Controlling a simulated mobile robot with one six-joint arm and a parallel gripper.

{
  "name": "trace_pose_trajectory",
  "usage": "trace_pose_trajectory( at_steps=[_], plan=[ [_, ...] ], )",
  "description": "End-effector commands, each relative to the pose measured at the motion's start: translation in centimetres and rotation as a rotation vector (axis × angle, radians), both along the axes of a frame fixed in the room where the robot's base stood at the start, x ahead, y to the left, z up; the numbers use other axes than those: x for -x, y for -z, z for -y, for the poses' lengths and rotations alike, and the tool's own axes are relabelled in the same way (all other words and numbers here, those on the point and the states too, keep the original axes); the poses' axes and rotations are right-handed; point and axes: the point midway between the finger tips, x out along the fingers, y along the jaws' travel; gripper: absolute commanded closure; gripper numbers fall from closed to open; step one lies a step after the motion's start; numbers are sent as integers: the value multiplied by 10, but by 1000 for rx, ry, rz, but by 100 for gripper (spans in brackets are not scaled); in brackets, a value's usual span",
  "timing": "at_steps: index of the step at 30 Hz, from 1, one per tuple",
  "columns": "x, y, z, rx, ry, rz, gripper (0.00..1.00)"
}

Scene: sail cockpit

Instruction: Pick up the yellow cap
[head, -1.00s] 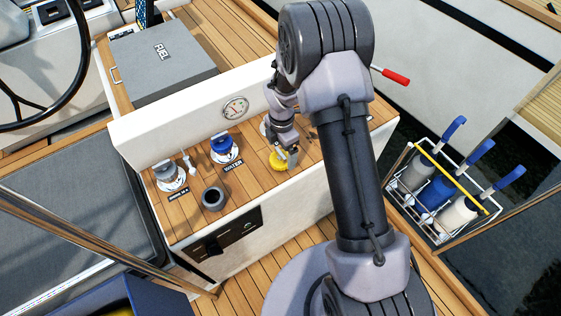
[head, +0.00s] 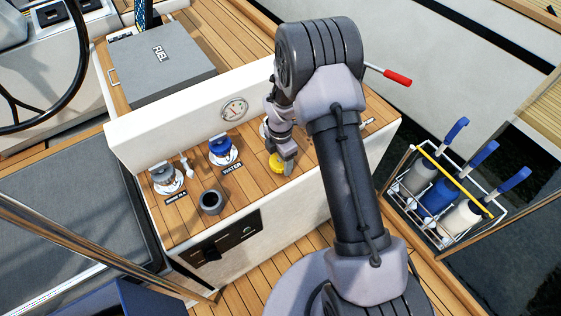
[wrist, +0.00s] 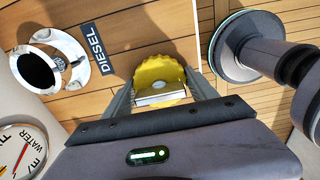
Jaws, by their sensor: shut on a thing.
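The yellow cap (head: 277,163) is round with a ribbed edge and shows at the tip of my gripper (head: 288,163), over the wooden console top. In the wrist view the yellow cap (wrist: 160,80) sits between the two fingers of my gripper (wrist: 158,95), which are shut on it. A pale metallic piece shows on the cap's near side. I cannot tell whether the cap touches the wood or is slightly above it. An open, white-rimmed filler hole (wrist: 50,62) lies left of it by the DIESEL label (wrist: 100,50).
On the console stand a blue cap (head: 222,150), a grey cap (head: 165,175) and a dark cup-like piece (head: 211,201). A gauge (head: 234,109) is on the white upright. Wood between cups and yellow cap is clear.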

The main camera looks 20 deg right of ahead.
Motion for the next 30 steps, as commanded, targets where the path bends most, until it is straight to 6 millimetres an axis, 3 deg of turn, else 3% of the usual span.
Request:
trace_pose_trajectory(
  at_steps=[7, 14, 20, 30],
  plan=[
    [0, -7, 0, 0, 0, 1, 82],
    [-1, -40, 0, 0, 0, 2, 82],
    [43, -43, 6, 0, -1, -3, 82],
    [137, -50, 19, 0, 1, -2, 82]
  ],
)
